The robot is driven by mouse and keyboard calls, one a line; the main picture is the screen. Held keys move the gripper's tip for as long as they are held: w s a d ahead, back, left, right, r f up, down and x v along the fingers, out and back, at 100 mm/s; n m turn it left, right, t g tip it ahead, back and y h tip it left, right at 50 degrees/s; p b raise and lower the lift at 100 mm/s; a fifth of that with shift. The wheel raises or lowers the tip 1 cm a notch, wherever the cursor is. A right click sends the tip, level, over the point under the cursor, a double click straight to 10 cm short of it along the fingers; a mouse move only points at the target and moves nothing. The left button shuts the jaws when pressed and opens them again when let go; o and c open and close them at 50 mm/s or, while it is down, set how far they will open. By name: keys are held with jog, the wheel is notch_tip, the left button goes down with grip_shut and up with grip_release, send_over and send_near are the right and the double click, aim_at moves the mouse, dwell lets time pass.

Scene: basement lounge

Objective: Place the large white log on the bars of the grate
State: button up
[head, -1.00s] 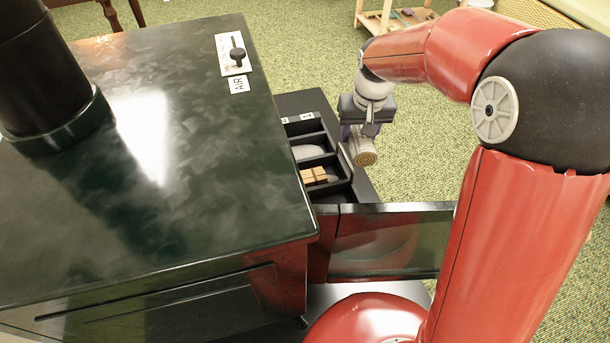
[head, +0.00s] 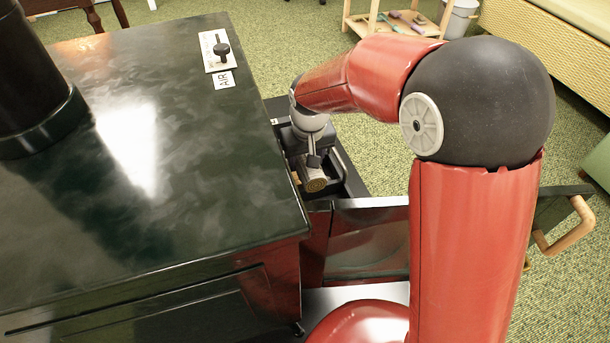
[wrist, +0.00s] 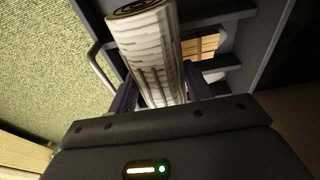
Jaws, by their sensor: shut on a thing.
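The large white log (wrist: 152,48) has birch-like bark and a ringed brown cut end. My gripper (wrist: 163,92) is shut around it, one purple finger on each side. In the head view the log's cut end (head: 316,185) shows below my gripper (head: 311,158), above or within a dark compartmented tray (head: 352,183) beside the stove. In the wrist view dark crosspieces (wrist: 222,18) show right of the log. I cannot tell whether these are the grate's bars, nor whether the log touches anything.
The dark green stove (head: 170,190) fills the left, with a flue pipe (head: 30,80). A glazed door panel (head: 365,248) stands in front of the tray. Pale wood pieces (wrist: 203,45) lie in a compartment. A metal rail (wrist: 97,65) runs along the tray's side. Green carpet lies beyond.

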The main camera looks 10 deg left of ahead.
jog(key=shift+f+b, duration=0.35)
jog(key=shift+f, duration=2.4)
jog(key=shift+f, duration=0.3)
jog(key=o, duration=1.1)
jog(key=shift+o, duration=0.2)
jog(key=shift+r, duration=0.1)
jog(key=r, duration=0.4)
jog(key=s+r+p, duration=0.1)
jog(key=r, duration=0.3)
jog(key=d+r, duration=0.1)
jog(key=r, duration=0.3)
jog(key=shift+s+r+p, duration=0.15)
jog(key=shift+s+p, duration=0.1)
jog(key=shift+p, duration=0.15)
